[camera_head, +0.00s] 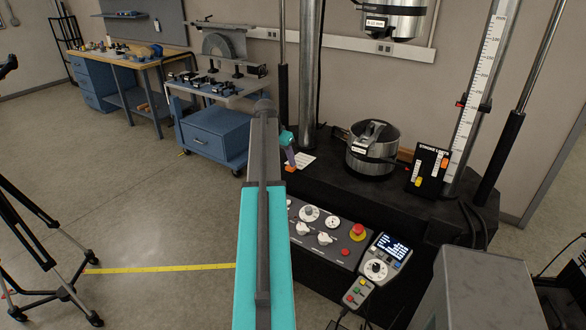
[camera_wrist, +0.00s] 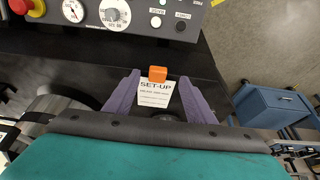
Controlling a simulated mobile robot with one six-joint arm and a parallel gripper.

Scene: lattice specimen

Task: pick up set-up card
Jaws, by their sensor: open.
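The set-up card (camera_wrist: 155,97) is a small white card with "SET-UP" printed on it, in the middle of the wrist view. An orange block (camera_wrist: 157,74) sits at its upper edge. My gripper (camera_wrist: 159,78) is open, with one purple finger on each side of the card in that picture. I cannot tell whether the fingers are level with the card or above it. In the head view a white card (camera_head: 304,160) lies on the black machine base, just right of my gripper (camera_head: 289,158), which is partly hidden by my arm.
A control panel (camera_head: 322,234) with knobs and a red button stands in front of the base. A metal cylinder (camera_head: 373,150) and a black stroke-limits board (camera_head: 428,171) stand right of the card. A steel column (camera_head: 308,70) rises behind. A blue cabinet (camera_head: 216,132) stands at left.

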